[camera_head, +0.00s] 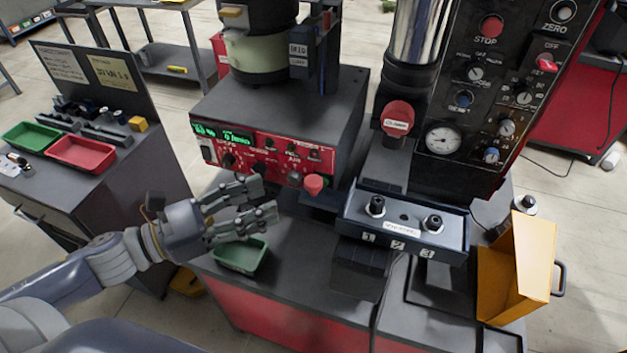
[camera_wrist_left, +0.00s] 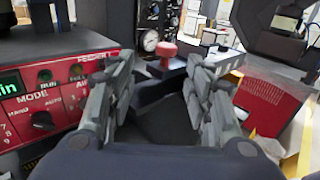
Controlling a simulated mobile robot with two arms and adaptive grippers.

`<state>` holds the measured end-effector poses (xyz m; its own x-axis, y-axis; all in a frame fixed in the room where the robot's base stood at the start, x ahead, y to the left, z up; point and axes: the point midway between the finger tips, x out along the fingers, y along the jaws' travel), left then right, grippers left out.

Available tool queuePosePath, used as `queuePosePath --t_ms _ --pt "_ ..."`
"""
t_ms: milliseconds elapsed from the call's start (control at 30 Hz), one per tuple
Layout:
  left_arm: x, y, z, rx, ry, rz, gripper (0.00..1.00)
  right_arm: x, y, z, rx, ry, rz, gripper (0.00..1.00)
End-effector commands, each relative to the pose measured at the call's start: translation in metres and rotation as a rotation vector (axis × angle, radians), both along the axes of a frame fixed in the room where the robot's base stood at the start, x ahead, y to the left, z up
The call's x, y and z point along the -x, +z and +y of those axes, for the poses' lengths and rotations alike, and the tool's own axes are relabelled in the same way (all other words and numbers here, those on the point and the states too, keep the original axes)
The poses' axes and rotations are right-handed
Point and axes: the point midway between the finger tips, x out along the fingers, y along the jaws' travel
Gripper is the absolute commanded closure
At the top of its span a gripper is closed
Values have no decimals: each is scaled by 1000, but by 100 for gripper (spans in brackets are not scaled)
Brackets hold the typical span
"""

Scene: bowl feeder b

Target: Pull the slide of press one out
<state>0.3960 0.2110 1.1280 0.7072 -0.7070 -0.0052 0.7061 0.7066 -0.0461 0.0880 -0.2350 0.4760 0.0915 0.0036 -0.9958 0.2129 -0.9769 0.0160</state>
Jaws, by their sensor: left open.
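The press (camera_head: 410,75) stands right of centre, with a chrome column, a gauge and a black control panel. Low on its front is a dark slide plate (camera_head: 455,243) marked 1, 2, 3, with two black fittings on top. A small red knob (camera_head: 314,184) sits at the lower right of the red feeder panel; a red knob also shows beyond my fingers in the wrist view (camera_wrist_left: 168,52). My left gripper (camera_head: 268,200) is open and empty, in front of the feeder panel, left of the knob and the slide plate. My right gripper is out of view.
A green tray (camera_head: 241,269) lies on the bench below my left gripper. The feeder box (camera_head: 345,110) stands behind it. A yellow open bin (camera_head: 535,255) is right of the slide plate. A side table with red (camera_head: 80,168) and green trays is at left.

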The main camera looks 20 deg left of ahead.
Motion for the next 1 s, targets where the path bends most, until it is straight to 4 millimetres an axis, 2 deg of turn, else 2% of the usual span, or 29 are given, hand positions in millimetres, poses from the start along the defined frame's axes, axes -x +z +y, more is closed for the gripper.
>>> queuePosePath --t_ms 100,267,1000 --pt "4 3 -5 -31 -36 -39 53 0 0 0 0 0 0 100" --pt "-1 4 -11 -30 -39 -44 53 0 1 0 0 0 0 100" --pt "-45 5 -55 -26 -33 -39 53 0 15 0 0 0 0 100"
